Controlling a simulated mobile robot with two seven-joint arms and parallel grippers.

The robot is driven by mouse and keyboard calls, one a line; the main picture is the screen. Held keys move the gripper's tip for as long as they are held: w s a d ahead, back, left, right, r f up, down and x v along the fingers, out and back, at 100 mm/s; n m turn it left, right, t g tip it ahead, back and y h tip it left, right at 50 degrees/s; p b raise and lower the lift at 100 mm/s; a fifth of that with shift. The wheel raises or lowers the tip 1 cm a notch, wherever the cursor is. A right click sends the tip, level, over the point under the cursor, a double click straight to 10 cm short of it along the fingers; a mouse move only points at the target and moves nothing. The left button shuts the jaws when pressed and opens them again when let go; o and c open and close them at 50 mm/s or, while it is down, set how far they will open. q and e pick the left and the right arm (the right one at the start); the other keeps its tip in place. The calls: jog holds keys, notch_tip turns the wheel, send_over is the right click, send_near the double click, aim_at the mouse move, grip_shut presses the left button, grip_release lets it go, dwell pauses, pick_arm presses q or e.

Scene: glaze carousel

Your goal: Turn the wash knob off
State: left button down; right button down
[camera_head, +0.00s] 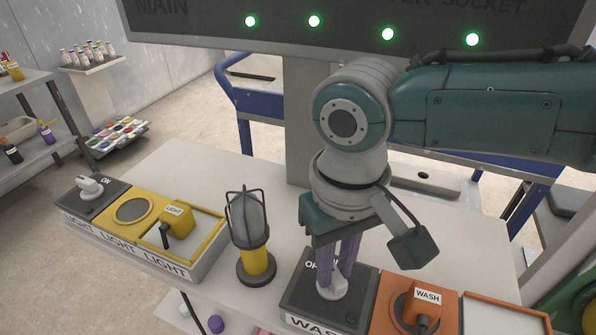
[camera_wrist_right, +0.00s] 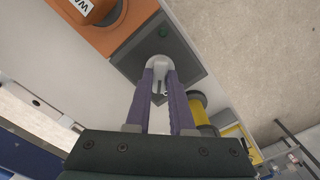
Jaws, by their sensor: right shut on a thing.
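The wash knob (camera_head: 331,289) is a light grey knob on a dark plate (camera_head: 300,294) with a WASH label on its front edge. My right gripper (camera_head: 337,276) points down from above, its purple fingers shut on the knob. The right wrist view shows the knob (camera_wrist_right: 159,66) between the fingertips. The lettering on the plate behind the knob is partly covered by the fingers, so I cannot read the knob's setting. A small dark green indicator (camera_head: 352,317) sits on the plate. My left gripper is not in view.
Right of the plate is an orange socket block (camera_head: 391,299) with a plug tagged WASH (camera_head: 427,297). A caged lamp (camera_head: 251,232) stands close on the left. Further left is the yellow LIGHT station (camera_head: 205,247). Several green lights glow on the overhead board (camera_head: 350,20).

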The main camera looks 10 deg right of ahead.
aim_at(334, 272)
jog(key=n+p, duration=0.1)
jog(key=n, duration=0.4)
jog(key=shift+n, duration=1.9)
jog(key=c, duration=0.8)
grip_release()
notch_tip(334, 272, up, 10)
jog(key=shift+p, duration=0.95)
